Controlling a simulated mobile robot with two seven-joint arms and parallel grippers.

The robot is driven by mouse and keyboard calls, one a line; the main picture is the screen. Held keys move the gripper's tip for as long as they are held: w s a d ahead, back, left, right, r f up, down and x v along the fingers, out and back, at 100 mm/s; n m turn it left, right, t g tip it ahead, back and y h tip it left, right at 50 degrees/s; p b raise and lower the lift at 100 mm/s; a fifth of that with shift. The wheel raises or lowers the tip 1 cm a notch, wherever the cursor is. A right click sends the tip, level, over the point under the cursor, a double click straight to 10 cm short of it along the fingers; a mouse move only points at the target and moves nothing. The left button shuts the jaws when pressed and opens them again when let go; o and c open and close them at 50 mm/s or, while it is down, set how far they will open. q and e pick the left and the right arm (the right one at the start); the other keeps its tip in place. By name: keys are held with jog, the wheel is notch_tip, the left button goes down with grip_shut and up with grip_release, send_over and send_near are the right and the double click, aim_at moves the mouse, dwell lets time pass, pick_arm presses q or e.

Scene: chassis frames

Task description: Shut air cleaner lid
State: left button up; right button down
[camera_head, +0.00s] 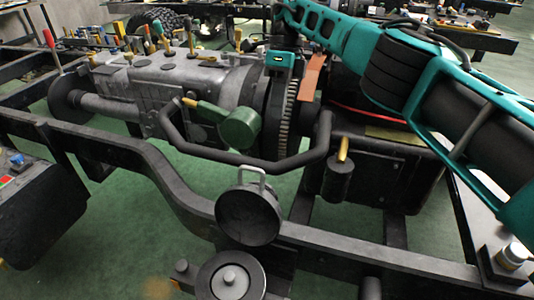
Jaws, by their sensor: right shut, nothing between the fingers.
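The air cleaner is a dark round canister (232,284) at the bottom centre, open at the top, with a pale knob in its middle. Its round dark lid (248,218) stands raised and tilted up just behind it, with a light metal handle (240,170) on its upper edge. My teal right arm comes in from the right and reaches to the top centre. My right gripper (281,64) is shut and empty beside the gearbox, well behind and above the lid. Its fingertips are hard to make out. My left gripper is not in view.
A black frame rail (330,242) runs beside the air cleaner. The grey gearbox (150,85) is at the left, and a dark box (385,165) stands at the right.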

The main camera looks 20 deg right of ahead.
jog(key=s+a+f+p, duration=0.1)
jog(key=s+a+f, duration=0.3)
jog(key=s+f, duration=0.2)
jog(key=shift+f, duration=0.8)
jog(key=shift+s+a, duration=0.1)
